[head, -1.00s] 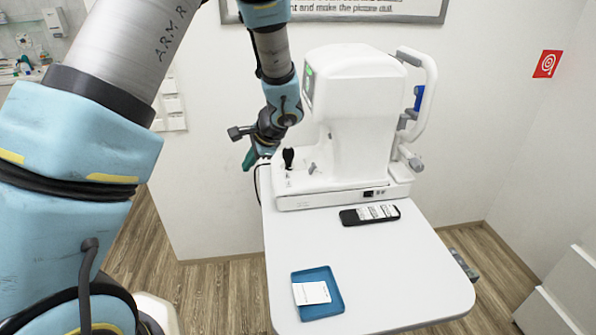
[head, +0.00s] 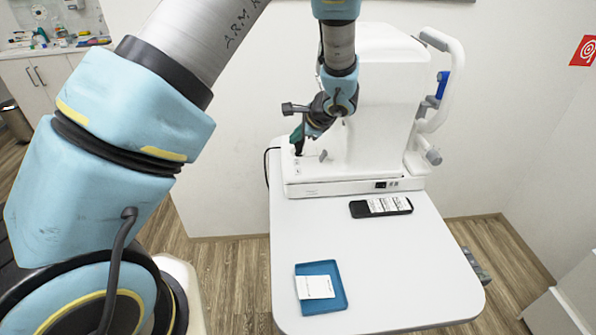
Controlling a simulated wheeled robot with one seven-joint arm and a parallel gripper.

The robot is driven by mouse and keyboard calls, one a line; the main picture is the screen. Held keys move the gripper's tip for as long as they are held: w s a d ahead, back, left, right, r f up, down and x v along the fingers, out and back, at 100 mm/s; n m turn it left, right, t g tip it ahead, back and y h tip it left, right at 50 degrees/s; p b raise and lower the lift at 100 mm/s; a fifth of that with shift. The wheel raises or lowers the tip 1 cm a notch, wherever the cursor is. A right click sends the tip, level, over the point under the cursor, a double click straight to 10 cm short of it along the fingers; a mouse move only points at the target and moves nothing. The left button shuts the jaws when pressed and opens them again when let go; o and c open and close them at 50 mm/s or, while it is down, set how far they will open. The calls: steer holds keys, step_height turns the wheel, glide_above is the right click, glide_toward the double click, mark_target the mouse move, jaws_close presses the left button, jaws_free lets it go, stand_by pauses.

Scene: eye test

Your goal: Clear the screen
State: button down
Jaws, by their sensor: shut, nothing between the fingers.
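A white eye-test machine (head: 377,110) stands at the back of a white table (head: 400,262). Its screen side is largely hidden behind my arm in the head view. I cannot tell whether the fingers touch anything.
A blue tray (head: 340,290) with a white card (head: 316,286) lies at the table's front left. A black device with white labels (head: 359,209) lies before the machine. The table's middle is clear. A chin-rest frame (head: 446,92) rises at the machine's right.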

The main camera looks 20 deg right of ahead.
steer(key=b, duration=0.5)
glide_above(299, 172)
step_height(299, 172, down, 7)
steer(key=shift+a+f, duration=0.1)
steer(key=shift+f, duration=0.65)
steer(key=shift+b, duration=0.35)
stand_by(0.8)
steer(key=shift+f+b, duration=0.4)
steer(key=shift+b, duration=0.1)
steer(key=shift+d+f+b, duration=0.2)
steer(key=shift+f+b, duration=0.1)
steer(key=shift+b, duration=0.1)
stand_by(0.5)
steer(key=shift+r, duration=0.15)
steer(key=shift+a+r+p, duration=0.1)
steer(key=shift+r+p, duration=0.2)
steer(key=shift+r, duration=0.3)
